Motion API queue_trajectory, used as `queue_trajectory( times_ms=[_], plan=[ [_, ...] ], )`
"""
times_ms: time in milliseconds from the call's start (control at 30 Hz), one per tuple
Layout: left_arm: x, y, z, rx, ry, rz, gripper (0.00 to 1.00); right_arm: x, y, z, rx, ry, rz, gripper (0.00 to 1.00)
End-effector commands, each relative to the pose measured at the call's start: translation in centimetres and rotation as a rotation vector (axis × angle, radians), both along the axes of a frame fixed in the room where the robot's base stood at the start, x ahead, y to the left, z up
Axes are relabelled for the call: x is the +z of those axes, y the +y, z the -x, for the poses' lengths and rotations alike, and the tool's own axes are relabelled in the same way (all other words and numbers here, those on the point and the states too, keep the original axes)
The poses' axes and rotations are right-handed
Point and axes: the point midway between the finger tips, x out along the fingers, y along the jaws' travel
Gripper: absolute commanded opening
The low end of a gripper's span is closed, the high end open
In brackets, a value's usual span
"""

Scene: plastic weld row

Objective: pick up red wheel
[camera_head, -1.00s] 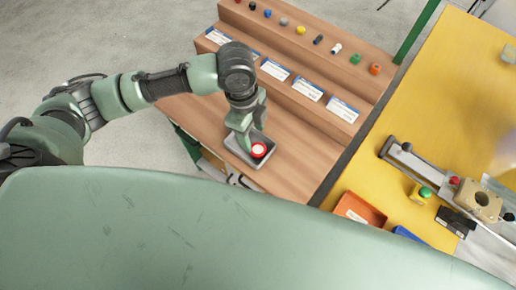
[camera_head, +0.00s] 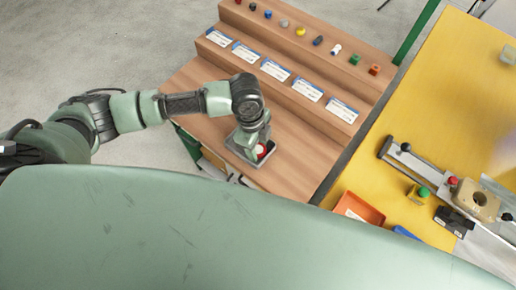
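The red wheel (camera_head: 262,150), red with a white centre, lies in a small grey tray (camera_head: 266,158) on the wooden bench. My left gripper (camera_head: 256,147) points down into the tray, right at the wheel, and covers part of it. Its fingers are small and partly hidden by the hand, so I cannot tell whether they are open or closed on the wheel. My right gripper is not in view.
A stepped wooden rack (camera_head: 300,55) with labels and several small coloured parts stands behind. To the right is a yellow table (camera_head: 440,100) with a metal fixture (camera_head: 420,165), an orange bin (camera_head: 359,208) and a green-topped button box (camera_head: 418,195).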

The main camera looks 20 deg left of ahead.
Motion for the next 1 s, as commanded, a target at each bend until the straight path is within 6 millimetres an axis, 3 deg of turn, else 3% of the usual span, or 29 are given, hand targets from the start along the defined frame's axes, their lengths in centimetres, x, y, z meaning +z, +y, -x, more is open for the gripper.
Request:
queue_trajectory(
  times_ms=[33, 100, 133, 400, 567, 767, 1000],
  plan=[
    [0.0, 0.0, 0.0, 0.000, 0.000, 0.000, 0.27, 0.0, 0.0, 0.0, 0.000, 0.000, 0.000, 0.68],
    [0.0, 0.0, 0.0, 0.000, 0.000, 0.000, 0.07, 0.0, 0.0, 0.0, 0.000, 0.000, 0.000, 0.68],
    [0.0, 0.0, 0.0, 0.000, 0.000, 0.000, 0.04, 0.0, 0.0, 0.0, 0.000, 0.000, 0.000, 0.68],
    [0.2, 0.0, 0.0, 0.000, -0.001, 0.000, 0.04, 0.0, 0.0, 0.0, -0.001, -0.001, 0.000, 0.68],
    [1.3, 0.0, -0.1, 0.000, -0.002, 0.001, 0.04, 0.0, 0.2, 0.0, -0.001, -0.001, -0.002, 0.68],
    [4.8, 0.0, -0.2, 0.000, -0.006, 0.002, 0.04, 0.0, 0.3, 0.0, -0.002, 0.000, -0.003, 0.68],
    [11.9, 0.0, -0.2, -0.002, -0.008, 0.002, 0.04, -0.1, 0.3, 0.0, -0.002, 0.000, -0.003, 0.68]
  ],
)
